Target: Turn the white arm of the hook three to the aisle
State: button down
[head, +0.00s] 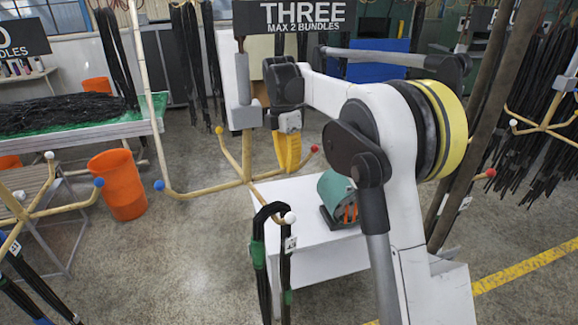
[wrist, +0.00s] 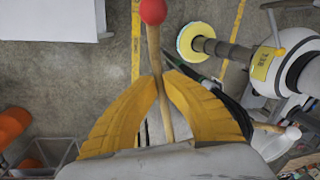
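Hook three has a grey post (head: 240,90) under the "THREE" sign (head: 293,17), with wooden arms spreading from its foot. The white-tipped arm (head: 290,217) points toward the camera and carries a black hose bundle (head: 262,260) with green bands. The blue-tipped arm (head: 158,185) points left; the red-tipped arm (head: 314,149) points right. My gripper (head: 290,168) is at the red-tipped arm. In the wrist view, its yellow fingertips (wrist: 160,77) close in on both sides of that arm, below the red ball (wrist: 153,11), and appear to touch it.
A white table (head: 300,255) with a green roll (head: 336,195) stands behind the hose bundle. Another hook (head: 22,195) with hoses is at the left, and more hoses (head: 540,110) hang at the right. An orange bin (head: 118,185) stands on the floor.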

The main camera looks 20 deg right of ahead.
jog(key=s+m, duration=0.1)
jog(key=s+m+b, duration=0.2)
jog(key=shift+s+d+y, duration=0.2)
jog(key=shift+d+y, duration=0.05)
jog(key=shift+y, duration=0.05)
jog(key=c, duration=1.5)
grip_release()
jog(key=shift+w+f, duration=0.1)
jog(key=shift+o, duration=0.2)
notch_tip(320, 180, up, 12)
jog(key=w, duration=0.2)
jog(key=shift+w, duration=0.2)
